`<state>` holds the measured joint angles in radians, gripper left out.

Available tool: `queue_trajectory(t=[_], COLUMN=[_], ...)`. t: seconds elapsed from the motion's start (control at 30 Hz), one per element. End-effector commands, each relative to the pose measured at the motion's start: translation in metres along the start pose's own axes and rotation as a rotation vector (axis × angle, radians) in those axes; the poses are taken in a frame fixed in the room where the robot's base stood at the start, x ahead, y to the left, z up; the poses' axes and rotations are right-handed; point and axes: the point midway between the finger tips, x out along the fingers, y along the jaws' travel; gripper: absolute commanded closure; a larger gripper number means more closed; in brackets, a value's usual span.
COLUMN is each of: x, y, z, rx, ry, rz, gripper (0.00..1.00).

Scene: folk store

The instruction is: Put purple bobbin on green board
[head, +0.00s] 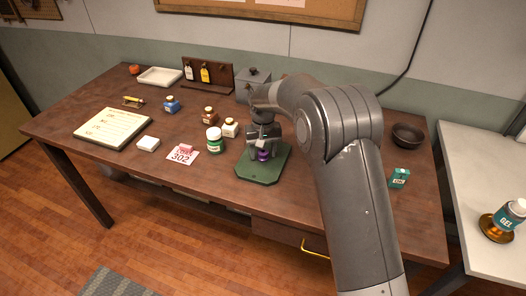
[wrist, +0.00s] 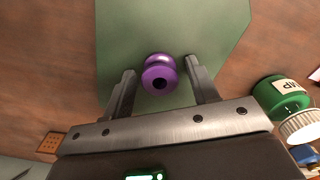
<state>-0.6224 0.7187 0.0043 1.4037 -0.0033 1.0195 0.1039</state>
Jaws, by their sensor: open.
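The purple bobbin (head: 263,155) stands on the green board (head: 262,177) in the head view, just under my gripper (head: 262,150). My gripper (wrist: 160,82) is open, with one finger on each side of the bobbin and a visible gap to each. The arm hides part of the board's far side in the head view.
A 302 tag (head: 182,152) lies further left. A small green box (head: 399,177) stands at the right. The table front is clear.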

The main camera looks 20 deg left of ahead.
Motion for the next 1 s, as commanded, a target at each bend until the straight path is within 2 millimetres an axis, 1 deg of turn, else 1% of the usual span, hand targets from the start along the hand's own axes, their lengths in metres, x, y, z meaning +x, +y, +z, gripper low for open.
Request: queue_trajectory(t=[0.13,0.23,0.37,0.53,0.7,0.83,1.0], x=[-0.005,-0.017,-0.043,-0.081,-0.108,-0.12,-0.124], y=[0.0,0.0,0.0,0.0,0.0,0.0,0.0], z=[0.0,-0.001,-0.001,-0.001,-0.001,0.0,0.0], rx=[0.0,0.0,0.0,0.0,-0.001,0.0,0.0], ry=[0.002,0.004,0.005,0.005,0.003,0.002,0.0], rz=[0.0,-0.001,-0.001,-0.001,-0.001,-0.001,0.0], gripper=[0.46,0.46,0.46,0.46,0.46,0.46,0.46])
